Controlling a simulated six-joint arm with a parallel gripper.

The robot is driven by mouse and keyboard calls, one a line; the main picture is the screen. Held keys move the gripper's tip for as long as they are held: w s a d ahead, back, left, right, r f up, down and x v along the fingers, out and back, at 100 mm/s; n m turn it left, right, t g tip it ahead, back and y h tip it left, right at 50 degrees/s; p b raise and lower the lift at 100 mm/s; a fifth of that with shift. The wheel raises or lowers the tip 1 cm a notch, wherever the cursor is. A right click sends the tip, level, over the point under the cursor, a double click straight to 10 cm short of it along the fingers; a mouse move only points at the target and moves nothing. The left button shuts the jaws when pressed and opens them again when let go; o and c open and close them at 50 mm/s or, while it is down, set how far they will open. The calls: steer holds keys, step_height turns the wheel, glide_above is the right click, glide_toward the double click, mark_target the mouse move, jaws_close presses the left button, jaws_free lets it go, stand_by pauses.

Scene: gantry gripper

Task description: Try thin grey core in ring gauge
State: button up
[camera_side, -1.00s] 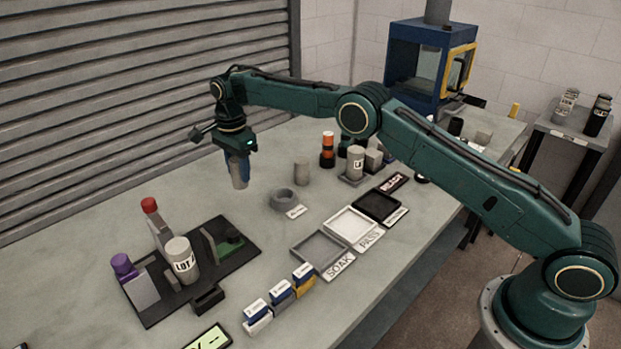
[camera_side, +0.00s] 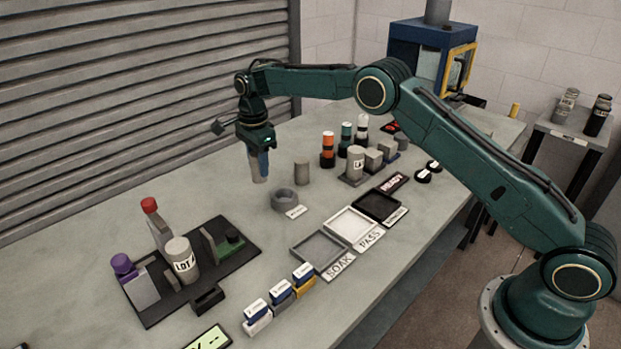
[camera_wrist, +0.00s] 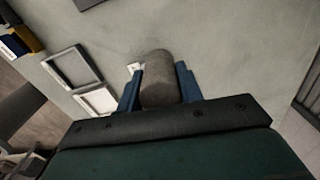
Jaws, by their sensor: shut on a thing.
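My gripper (camera_side: 258,163) is shut on a thin grey core (camera_side: 259,172) and holds it upright above the bench, left of the ring gauge. In the wrist view the core (camera_wrist: 158,80) stands between the two blue fingers. The ring gauge (camera_side: 284,200) is a short grey ring on the bench with a small label beside it. In the wrist view the ring itself is hidden behind the held core. Another grey core (camera_side: 302,172) stands free on the bench just behind the ring.
Empty trays marked SOAK (camera_side: 318,251) and PASS (camera_side: 352,224) and a dark tray (camera_side: 379,206) lie right of the ring. A black fixture with a LOT cylinder (camera_side: 181,260) stands front left. Several cores and coloured-top bottles (camera_side: 328,148) stand behind.

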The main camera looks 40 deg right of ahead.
steer(key=s+d+m, duration=0.2)
steer(key=d, duration=0.3)
steer(key=shift+s+d, duration=0.2)
steer(key=shift+s, duration=0.2)
steer(key=shift+f, duration=0.25)
steer(key=shift+f, duration=2.45)
steer(key=shift+f, duration=1.7)
stand_by(1.5)
steer(key=o, duration=1.2)
steer(key=shift+f, duration=0.1)
